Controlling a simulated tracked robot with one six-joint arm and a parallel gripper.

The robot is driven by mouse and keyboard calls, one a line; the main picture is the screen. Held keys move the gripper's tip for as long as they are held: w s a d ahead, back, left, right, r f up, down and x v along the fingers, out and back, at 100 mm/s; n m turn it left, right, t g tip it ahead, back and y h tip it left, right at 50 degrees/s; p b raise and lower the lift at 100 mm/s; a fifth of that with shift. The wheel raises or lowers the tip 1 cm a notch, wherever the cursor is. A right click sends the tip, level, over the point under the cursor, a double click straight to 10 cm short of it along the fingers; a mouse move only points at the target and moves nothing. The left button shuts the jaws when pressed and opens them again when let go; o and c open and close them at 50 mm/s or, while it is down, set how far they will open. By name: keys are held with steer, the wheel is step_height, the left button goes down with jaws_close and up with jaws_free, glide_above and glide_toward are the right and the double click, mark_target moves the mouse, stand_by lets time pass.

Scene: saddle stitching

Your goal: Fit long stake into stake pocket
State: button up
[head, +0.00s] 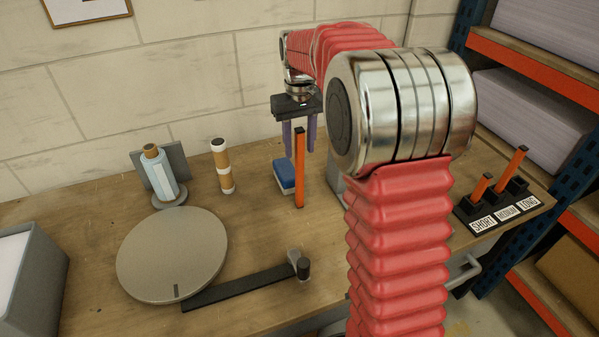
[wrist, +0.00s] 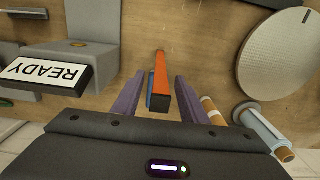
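A tall orange stake (head: 299,170) is upright over the middle of the bench, below my gripper (head: 299,140). Its dark top end is between the two purple fingers. In the wrist view the stake (wrist: 160,75) lies between the fingers (wrist: 159,78), with a gap on each side, so my gripper is open around it. I cannot tell whether its lower end rests on the bench or in something. A black rack (head: 465,211) at the right is labelled SHORT, MEDIUM and LONG. It holds two orange stakes; the LONG place looks empty. I cannot make out a stake pocket for certain.
A blue block (head: 284,173) is close behind the stake. A READY sign (wrist: 45,72) shows in the wrist view.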

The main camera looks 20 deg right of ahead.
steer(key=shift+c, duration=0.3)
jaws_close()
stand_by(1.1)
